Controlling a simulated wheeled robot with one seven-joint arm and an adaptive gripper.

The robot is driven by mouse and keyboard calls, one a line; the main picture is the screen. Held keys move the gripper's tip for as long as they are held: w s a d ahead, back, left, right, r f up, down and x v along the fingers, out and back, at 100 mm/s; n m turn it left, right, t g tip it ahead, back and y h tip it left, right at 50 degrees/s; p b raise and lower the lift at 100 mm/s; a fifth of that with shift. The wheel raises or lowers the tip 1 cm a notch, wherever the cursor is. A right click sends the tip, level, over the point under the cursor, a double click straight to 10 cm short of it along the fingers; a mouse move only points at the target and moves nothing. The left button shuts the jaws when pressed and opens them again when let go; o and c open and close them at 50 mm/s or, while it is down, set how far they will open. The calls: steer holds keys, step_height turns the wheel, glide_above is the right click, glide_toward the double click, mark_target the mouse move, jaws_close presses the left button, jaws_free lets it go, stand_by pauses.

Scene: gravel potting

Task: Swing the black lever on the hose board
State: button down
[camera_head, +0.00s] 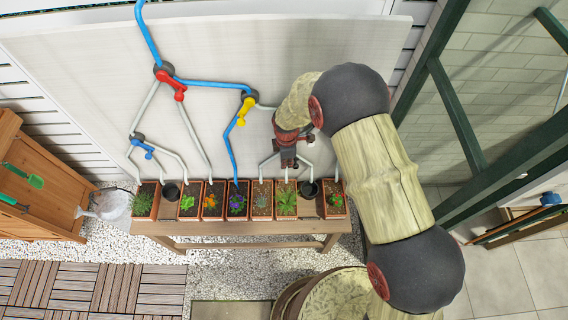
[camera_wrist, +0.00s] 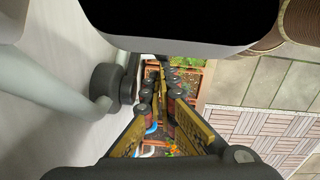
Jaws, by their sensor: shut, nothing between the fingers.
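The pale hose board (camera_head: 90,60) stands upright behind the planter bench. My gripper (camera_head: 288,163) is in front of its right part, pointing down, and the arm hides the board there. In the head view I cannot make out the black lever behind my gripper. In the wrist view a dark round valve hub (camera_wrist: 106,88) joins a grey pipe (camera_wrist: 40,75), with a dark part jutting from it towards the fingers; this appears to be the black lever. My gripper (camera_wrist: 166,92) is shut and empty, just right of that part. I cannot tell whether they touch.
The board also carries a red lever (camera_head: 179,90), a yellow lever (camera_head: 244,108) and a blue lever (camera_head: 143,147) on pipes. Below, several potted plants and dark cups line a wooden bench (camera_head: 200,228). A green-framed glass structure (camera_head: 455,110) stands at the right.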

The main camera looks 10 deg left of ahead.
steer(key=shift+s+d+f, duration=0.1)
stand_by(0.4)
steer(key=s+a+r, duration=0.2)
steer(key=a+r, duration=0.4)
steer(key=r, duration=0.5)
steer(key=shift+s+a, duration=0.15)
steer(key=shift+a, duration=0.2)
